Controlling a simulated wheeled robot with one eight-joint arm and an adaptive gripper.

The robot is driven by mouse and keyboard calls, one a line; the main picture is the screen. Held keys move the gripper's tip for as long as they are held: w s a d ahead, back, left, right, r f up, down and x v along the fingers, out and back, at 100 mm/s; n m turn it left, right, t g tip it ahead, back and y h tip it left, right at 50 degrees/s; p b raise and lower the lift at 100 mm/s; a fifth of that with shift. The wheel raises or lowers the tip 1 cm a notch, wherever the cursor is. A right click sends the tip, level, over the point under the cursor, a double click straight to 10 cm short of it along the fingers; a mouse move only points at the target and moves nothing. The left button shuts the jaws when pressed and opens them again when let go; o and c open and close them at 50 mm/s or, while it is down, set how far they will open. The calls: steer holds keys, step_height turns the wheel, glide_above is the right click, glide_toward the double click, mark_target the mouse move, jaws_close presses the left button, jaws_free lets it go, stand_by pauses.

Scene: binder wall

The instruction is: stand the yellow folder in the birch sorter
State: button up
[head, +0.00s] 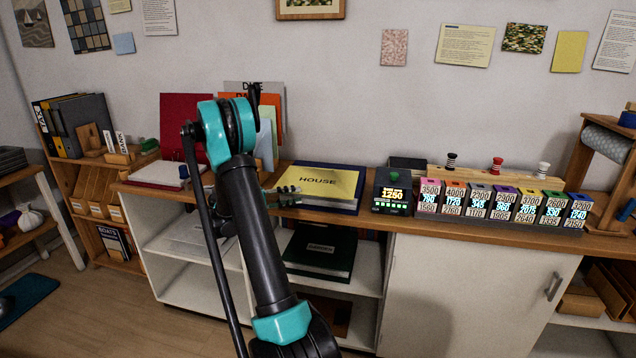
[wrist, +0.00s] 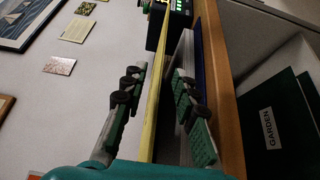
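The yellow folder (head: 322,183), marked HOUSE, lies flat on a dark blue binder (head: 345,207) on the counter. In the wrist view the folder (wrist: 153,95) shows nearly edge-on as a thin yellow strip. My gripper (head: 287,193) is at the folder's left edge. In the wrist view my gripper (wrist: 160,95) is open, with the strip between its two fingers and a visible gap on each side. Several upright folders, including an orange folder (head: 236,99) and a pale green one (head: 267,113), stand behind my arm. My arm hides their base, so I cannot make out the birch sorter clearly.
A small dark display (head: 393,190) and a row of number blocks (head: 500,207) stand right of the folder. A red panel (head: 183,120) stands at the left. Open shelves below hold a dark green binder (head: 320,250). The wall rises directly behind the counter (head: 420,226).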

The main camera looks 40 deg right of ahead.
steer(key=x, duration=0.3)
steer(key=shift+s+d, duration=0.2)
steer(key=shift+d, duration=0.15)
steer(key=shift+c, duration=0.2)
jaws_close()
